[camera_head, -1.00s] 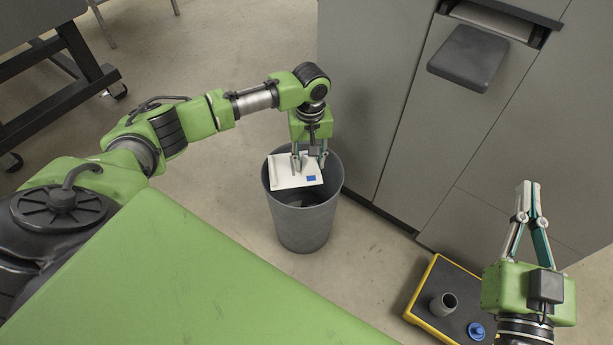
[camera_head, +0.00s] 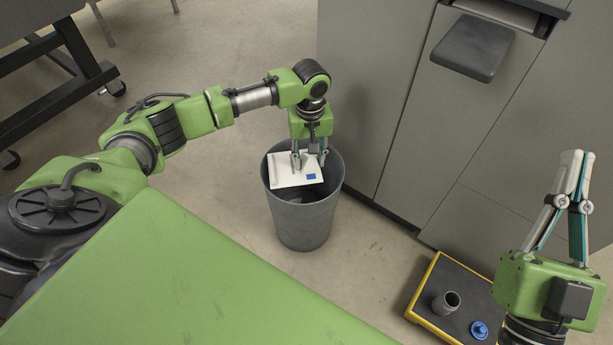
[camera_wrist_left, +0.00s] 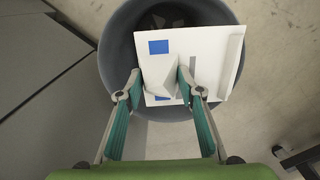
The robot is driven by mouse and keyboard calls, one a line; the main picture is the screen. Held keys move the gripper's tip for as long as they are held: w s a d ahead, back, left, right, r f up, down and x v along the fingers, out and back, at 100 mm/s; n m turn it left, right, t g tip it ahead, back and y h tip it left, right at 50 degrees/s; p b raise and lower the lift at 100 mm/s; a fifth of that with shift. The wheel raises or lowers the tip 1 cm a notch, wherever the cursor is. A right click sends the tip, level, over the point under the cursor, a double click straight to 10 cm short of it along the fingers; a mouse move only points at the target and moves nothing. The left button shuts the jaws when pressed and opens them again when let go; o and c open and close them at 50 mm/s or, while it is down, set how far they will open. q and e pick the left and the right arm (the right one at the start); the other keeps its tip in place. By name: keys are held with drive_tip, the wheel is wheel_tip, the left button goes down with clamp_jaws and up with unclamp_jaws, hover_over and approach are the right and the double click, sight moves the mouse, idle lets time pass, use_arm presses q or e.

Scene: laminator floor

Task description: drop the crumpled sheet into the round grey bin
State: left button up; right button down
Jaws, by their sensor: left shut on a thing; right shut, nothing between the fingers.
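The crumpled sheet (camera_head: 288,172) is white with a blue patch and a folded edge. My left gripper (camera_head: 310,163) is shut on it and holds it over the mouth of the round grey bin (camera_head: 305,222). In the left wrist view the sheet (camera_wrist_left: 208,62) is pinched between the fingertips (camera_wrist_left: 160,85), with the bin (camera_wrist_left: 118,48) open beneath it. The sheet covers part of the bin's opening, and a few pale scraps show dimly inside. My right gripper (camera_head: 577,158) is at the right, shut and empty, away from the bin.
A grey cabinet (camera_head: 370,110) with a dark protruding tray (camera_head: 473,48) stands close behind the bin. A yellow-edged dark platform (camera_head: 425,305) holds a grey cup (camera_head: 445,303) and a blue knob-like piece (camera_head: 479,329). A black wheeled frame (camera_head: 60,100) is at upper left. Floor left of the bin is clear.

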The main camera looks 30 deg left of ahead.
use_arm(q)
drive_tip(key=o, duration=1)
wheel_tip(320, 180, up, 12)
